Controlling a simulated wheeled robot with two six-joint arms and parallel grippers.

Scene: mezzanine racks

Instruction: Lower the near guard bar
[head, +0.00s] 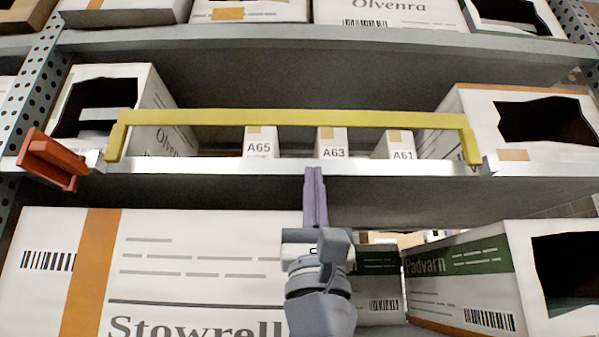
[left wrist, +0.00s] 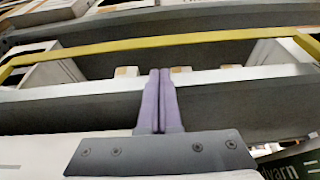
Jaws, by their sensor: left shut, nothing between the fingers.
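The yellow guard bar (head: 290,118) spans the front of the middle shelf in the head view, raised above the shelf edge on two short end arms. It also crosses the upper part of the left wrist view (left wrist: 160,43). My left gripper (head: 316,172) has purple fingers pressed together, with nothing between them. Its tips are at the shelf's front edge, below the middle of the bar and apart from it. The fingers also show in the left wrist view (left wrist: 161,75). My right gripper is not in view.
Small cartons A65 (head: 261,143), A63 (head: 331,143) and A61 (head: 401,147) stand behind the bar. An orange-red block (head: 52,160) is at the shelf's left end. Large cartons, including Stowrell (head: 190,270) and Padvarn (head: 465,275), fill the level below.

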